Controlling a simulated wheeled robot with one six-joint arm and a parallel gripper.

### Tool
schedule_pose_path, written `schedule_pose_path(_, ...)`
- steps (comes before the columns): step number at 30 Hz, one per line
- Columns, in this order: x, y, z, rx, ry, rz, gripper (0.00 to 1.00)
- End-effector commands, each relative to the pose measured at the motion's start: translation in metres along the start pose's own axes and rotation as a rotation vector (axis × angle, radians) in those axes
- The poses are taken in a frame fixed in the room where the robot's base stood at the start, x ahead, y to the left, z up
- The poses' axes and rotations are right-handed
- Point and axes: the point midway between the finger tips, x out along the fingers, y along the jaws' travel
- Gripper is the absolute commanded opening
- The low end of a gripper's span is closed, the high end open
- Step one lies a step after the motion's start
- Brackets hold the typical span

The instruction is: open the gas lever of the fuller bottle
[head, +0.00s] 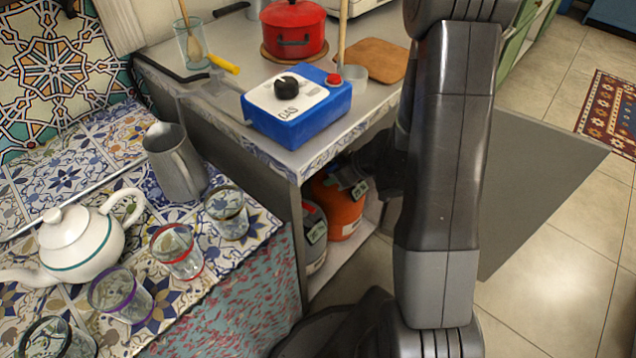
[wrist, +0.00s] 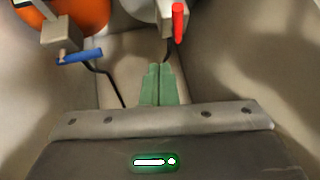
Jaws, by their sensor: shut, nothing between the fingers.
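Two gas bottles stand in the cabinet under the counter. The orange bottle (head: 338,207) is at the right and the grey bottle (head: 312,252) at the left. Each has a small tag or gauge at its top, too small to read. In the wrist view the orange bottle (wrist: 82,12) is at upper left, with a blue lever (wrist: 79,56) lying crosswise. The grey bottle (wrist: 138,8) is at top centre, with a red lever (wrist: 178,22) pointing along the picture's height. My gripper (wrist: 160,70) has its green fingers together and empty, between the levers and touching neither.
The cabinet walls (wrist: 250,70) close in on both sides, and dark hoses (wrist: 104,80) run from the valves. An open grey cabinet door (head: 540,175) is beside my arm. A blue gas box (head: 296,112) sits on the counter above. A tiled table with teapot (head: 80,240) is at left.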

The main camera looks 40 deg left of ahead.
Motion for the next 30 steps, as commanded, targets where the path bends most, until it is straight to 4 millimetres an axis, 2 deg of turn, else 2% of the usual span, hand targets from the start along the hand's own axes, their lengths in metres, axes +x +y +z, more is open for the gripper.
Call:
schedule_pose_path(1,-0.013,0.010,-0.007,0.041,0.017,-0.039,0.00)
schedule_pose_path(6,-0.027,0.028,-0.001,0.152,0.068,-0.198,0.00)
schedule_pose_path(15,-0.038,0.036,0.017,0.250,0.099,-0.348,0.00)
schedule_pose_path(20,-0.024,0.031,0.017,0.250,0.099,-0.356,0.00)
schedule_pose_path(30,0.036,0.010,0.009,0.248,0.097,-0.356,0.00)
